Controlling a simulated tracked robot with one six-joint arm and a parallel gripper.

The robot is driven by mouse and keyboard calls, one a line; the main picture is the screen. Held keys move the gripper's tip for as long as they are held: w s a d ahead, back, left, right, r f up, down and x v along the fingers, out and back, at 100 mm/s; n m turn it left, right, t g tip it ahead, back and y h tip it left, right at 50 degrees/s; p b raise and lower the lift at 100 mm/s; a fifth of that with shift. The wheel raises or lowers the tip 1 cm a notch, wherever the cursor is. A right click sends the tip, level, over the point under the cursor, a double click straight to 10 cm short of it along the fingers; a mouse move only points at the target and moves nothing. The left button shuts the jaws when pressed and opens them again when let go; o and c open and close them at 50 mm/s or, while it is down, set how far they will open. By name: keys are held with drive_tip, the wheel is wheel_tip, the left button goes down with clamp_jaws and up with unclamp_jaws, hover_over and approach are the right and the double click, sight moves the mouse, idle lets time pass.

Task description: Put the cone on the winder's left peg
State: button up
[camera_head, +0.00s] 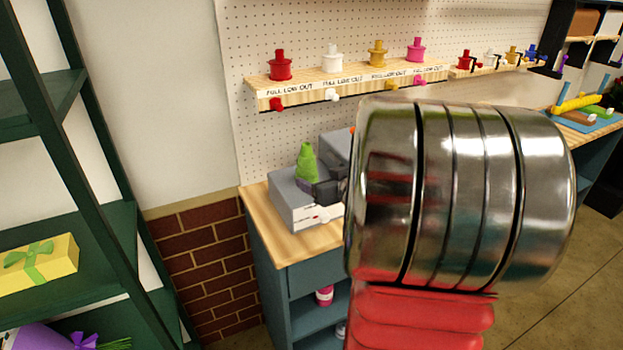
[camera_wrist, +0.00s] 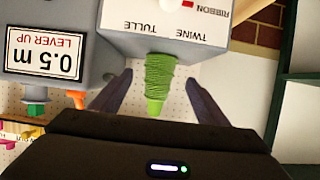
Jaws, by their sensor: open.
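The green cone (camera_head: 307,163), wound with thread, stands upright at the top of the winder (camera_head: 290,205), a grey box, on its left part. In the wrist view, which is upside down, the cone (camera_wrist: 159,85) rises from the edge of the box (camera_wrist: 185,38) marked TWINE, TULLE and RIBBON. Any peg under the cone is hidden. My gripper (camera_wrist: 159,92) is open, with one finger on each side of the cone and a gap to each in that view. In the head view my dark gripper is partly hidden behind my arm.
A grey unit (camera_wrist: 60,45) labelled "0.5 m LEVER UP" stands beside the winder. A wooden shelf (camera_head: 350,84) with coloured spools is on the pegboard above. A green rack (camera_head: 100,170) stands at the left. My metal arm covers much of the bench on the right.

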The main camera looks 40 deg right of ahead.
drive_tip(key=shift+v, duration=1.85)
drive_tip(key=a+r+g+h, duration=0.25)
drive_tip(key=a+r, duration=0.25)
drive_tip(key=a, duration=0.6)
drive_tip(key=s+a+f+n+g+y, duration=0.1)
drive_tip(key=s+a+f+g+y, duration=0.1)
drive_tip(key=s+a, duration=0.5)
drive_tip(key=s+a+f+n+g+y, duration=0.2)
drive_tip(key=s+a, duration=0.5)
drive_tip(key=a, duration=1)
drive_tip(key=shift+s+g+y, duration=0.15)
drive_tip(key=shift+g+y, duration=0.3)
drive_tip(key=shift+y, duration=0.7)
drive_tip(key=shift+d, duration=0.1)
